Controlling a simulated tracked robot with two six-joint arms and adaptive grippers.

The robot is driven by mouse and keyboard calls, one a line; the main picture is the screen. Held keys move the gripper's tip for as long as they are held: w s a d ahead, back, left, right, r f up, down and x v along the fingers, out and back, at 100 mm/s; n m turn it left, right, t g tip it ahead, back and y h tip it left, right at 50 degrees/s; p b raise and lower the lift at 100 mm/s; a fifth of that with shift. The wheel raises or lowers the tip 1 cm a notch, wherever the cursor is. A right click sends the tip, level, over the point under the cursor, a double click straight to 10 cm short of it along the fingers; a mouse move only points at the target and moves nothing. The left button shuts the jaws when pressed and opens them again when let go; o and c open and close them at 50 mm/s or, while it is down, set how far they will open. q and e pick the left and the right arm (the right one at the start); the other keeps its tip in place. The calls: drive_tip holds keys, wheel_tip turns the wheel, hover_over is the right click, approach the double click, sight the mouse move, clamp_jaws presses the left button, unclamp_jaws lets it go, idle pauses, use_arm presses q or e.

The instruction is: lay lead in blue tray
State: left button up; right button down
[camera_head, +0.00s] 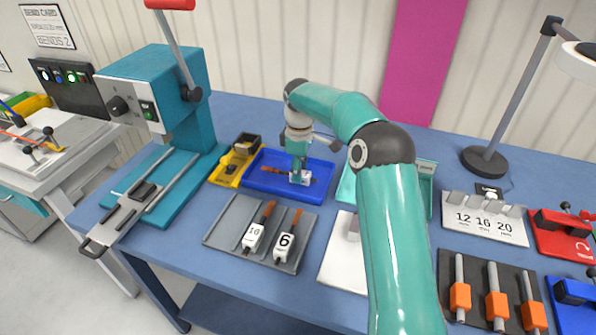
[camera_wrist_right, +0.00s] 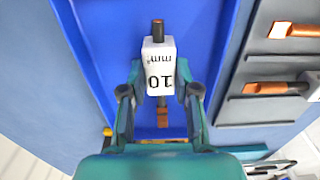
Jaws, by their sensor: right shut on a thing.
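The blue tray (camera_head: 262,187) stands at the back middle of the table. It also fills much of the right wrist view (camera_wrist_right: 97,40). My right gripper (camera_head: 300,176) is inside the tray's outline and is shut on a lead (camera_head: 275,170). The right gripper's fingers (camera_wrist_right: 160,88) flank the white block. The lead is low over the tray floor; I cannot tell whether it touches. My left gripper is not in view.
A grey tray (camera_head: 228,217) in front holds two leads marked 10 (camera_head: 253,237) and 6 (camera_head: 285,247). A yellow bin (camera_head: 230,172) and teal press (camera_head: 150,75) stand left. A teal tray (camera_head: 424,182), partly behind my arm, and a number rack (camera_head: 485,220) are right.

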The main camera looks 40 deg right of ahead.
drive_tip(key=c, duration=0.8)
unclamp_jaws()
drive_tip(key=shift+o, duration=0.2)
wheel_tip(320, 180, up, 12)
drive_tip(key=shift+f, duration=0.1)
